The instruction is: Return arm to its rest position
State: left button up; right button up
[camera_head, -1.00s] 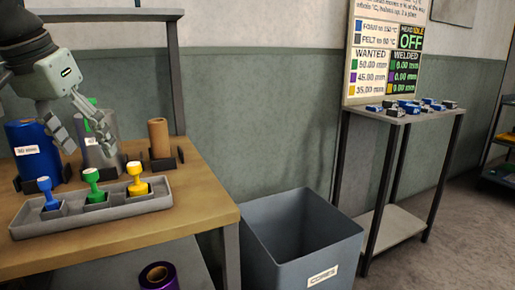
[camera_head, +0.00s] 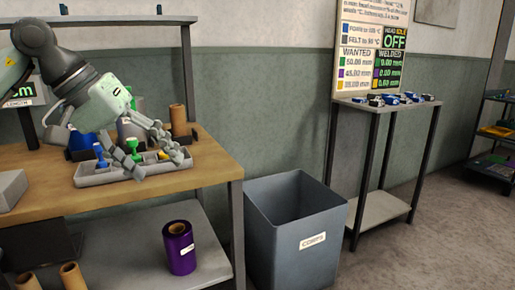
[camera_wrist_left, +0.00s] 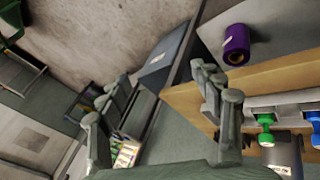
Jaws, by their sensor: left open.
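My left gripper (camera_head: 172,143) is open and empty, in front of and above the right part of the grey tray (camera_head: 95,181) on the wooden workbench. In the left wrist view its fingers (camera_wrist_left: 163,105) stand wide apart with nothing between them. The tray holds a blue stamp-like die (camera_head: 100,153), a green one (camera_head: 133,147) and a yellow one (camera_head: 163,155), which my fingers partly hide. The green die also shows in the left wrist view (camera_wrist_left: 266,138). My right gripper is not in view.
Behind the tray stand a blue roll (camera_head: 83,142) and a brown core (camera_head: 178,120). A purple roll (camera_head: 179,249) and brown cores (camera_head: 73,275) are on the lower shelf. A grey bin (camera_head: 275,228) stands right of the bench. A side stand (camera_head: 393,105) holds small items.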

pick_arm(q)
jog(key=s+d+r+n+g+h, duration=0.1)
jog(key=d+r+n+h, duration=0.2)
jog(key=d+n+h, duration=1.15)
jog(key=w+a+f+n+t+y, duration=0.2)
jog(key=w+a+n+t, duration=0.15)
jog(key=n+t, duration=0.55)
jog(key=w+a+f+n+t+y, duration=0.25)
jog(key=w+n+t, duration=0.3)
jog(key=n, duration=0.65)
jog(key=a+f+n+y, duration=0.6)
jog(key=f+n+y, duration=0.1)
jog(key=f+n, duration=0.3)
jog(key=a+f+n+y, duration=0.7)
jog(key=f+n+y, duration=0.1)
jog(key=f+n, duration=0.3)
jog(key=s+a+f+n+g+y, duration=0.25)
jog(key=s+f+n, duration=0.25)
jog(key=f, duration=0.6)
jog(key=s+a+f+n+g, duration=0.2)
jog(key=s+f+n+g, duration=0.7)
jog(key=s+f, duration=1.1)
jog(key=s+g, duration=0.2)
jog(key=s, duration=0.2)
jog(key=shift+f+h, duration=0.3)
jog(key=shift+h, duration=0.05)
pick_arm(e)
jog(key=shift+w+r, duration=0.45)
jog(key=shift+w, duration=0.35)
